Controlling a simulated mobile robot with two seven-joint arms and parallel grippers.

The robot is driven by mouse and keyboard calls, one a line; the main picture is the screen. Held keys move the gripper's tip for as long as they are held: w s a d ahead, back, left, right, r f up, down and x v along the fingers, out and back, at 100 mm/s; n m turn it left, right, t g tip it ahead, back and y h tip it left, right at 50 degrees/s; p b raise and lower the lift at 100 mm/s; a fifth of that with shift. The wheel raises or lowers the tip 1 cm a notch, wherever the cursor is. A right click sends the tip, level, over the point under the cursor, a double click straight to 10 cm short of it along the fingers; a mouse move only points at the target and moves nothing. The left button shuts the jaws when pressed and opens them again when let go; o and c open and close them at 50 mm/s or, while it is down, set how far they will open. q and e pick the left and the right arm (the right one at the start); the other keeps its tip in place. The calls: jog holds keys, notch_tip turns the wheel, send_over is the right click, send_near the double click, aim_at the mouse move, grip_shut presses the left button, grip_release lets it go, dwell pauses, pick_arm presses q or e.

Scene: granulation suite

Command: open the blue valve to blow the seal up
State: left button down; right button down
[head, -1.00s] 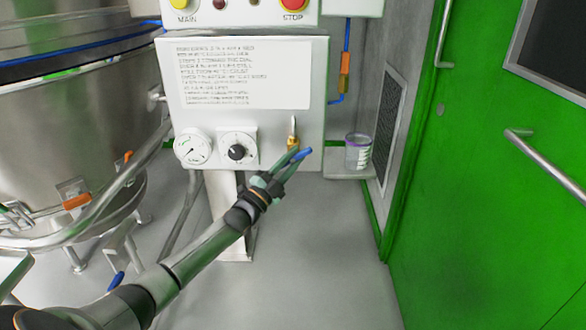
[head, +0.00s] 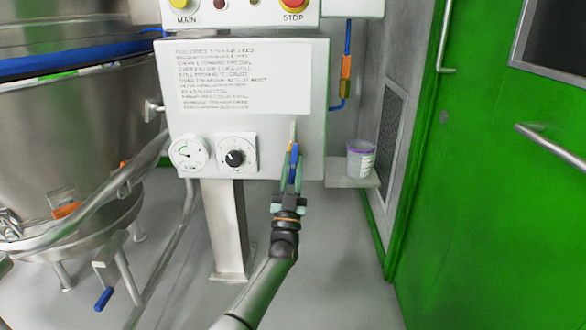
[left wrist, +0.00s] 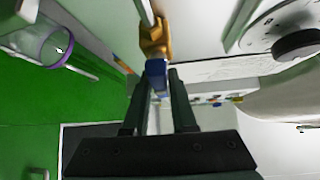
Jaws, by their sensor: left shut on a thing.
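The blue valve handle (head: 292,170) hangs straight down below its brass valve body at the lower right of the white panel (head: 310,150). My left gripper (head: 293,160) comes up from below and is shut on this handle, with a finger on each side. In the left wrist view the blue handle (left wrist: 156,70) sits between the dark fingers, in line with the brass valve body (left wrist: 153,36) and its metal pipe. A broad blue band (head: 80,66), perhaps the seal, runs around the steel vessel. My right gripper is not in view.
A round pressure gauge (head: 188,153) and a black knob (head: 235,158) are left of the valve. A purple-rimmed tub (head: 360,160) stands on a small shelf at the right, near the green door (head: 480,200).

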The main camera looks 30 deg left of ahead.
pick_arm(q)
jog(key=n+g+y, duration=0.1)
jog(key=n+y, duration=0.1)
jog(key=n, duration=0.1)
jog(key=shift+y, duration=0.3)
jog(key=shift+n+g, duration=0.3)
jog(key=shift+n, duration=0.1)
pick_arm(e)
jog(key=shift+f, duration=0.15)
pick_arm(q)
jog(key=c, duration=0.8)
grip_release()
